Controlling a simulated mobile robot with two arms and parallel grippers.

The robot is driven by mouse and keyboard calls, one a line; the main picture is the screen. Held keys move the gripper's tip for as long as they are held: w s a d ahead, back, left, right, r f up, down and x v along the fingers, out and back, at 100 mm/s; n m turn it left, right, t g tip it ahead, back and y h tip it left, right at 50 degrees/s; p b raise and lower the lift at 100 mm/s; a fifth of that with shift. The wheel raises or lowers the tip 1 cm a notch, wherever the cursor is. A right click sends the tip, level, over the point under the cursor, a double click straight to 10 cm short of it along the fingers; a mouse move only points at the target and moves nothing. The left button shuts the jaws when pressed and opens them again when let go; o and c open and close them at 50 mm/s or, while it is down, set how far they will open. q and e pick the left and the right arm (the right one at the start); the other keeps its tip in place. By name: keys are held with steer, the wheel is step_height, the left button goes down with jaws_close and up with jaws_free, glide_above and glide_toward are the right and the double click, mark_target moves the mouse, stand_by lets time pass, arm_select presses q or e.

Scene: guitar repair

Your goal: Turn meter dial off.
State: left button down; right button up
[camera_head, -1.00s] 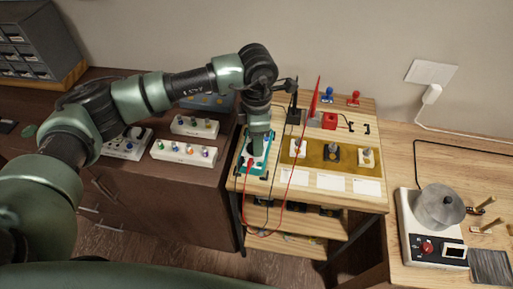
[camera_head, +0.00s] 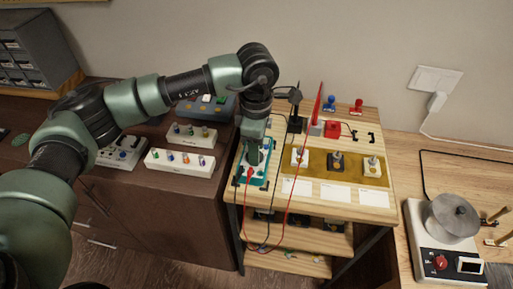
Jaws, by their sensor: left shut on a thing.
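The meter (camera_head: 262,177) is a teal-edged device lying on the light wooden bench (camera_head: 362,212), near its left end. A red lead and a black lead run from its lower part and hang over the bench's front edge. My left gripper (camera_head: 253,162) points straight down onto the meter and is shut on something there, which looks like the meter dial. The gripper hides the dial and most of the meter's face, so the dial's setting cannot be seen. My right gripper is not in view.
A mustard mat (camera_head: 322,163) with several switch-like parts lies right of the meter. A red probe (camera_head: 318,108) stands behind it. White blocks with coloured knobs (camera_head: 180,161) sit on the dark cabinet to the left. A pot-like device (camera_head: 451,219) stands at right.

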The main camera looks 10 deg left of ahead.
arm_select(q)
steer(key=c, duration=0.8)
jaws_free()
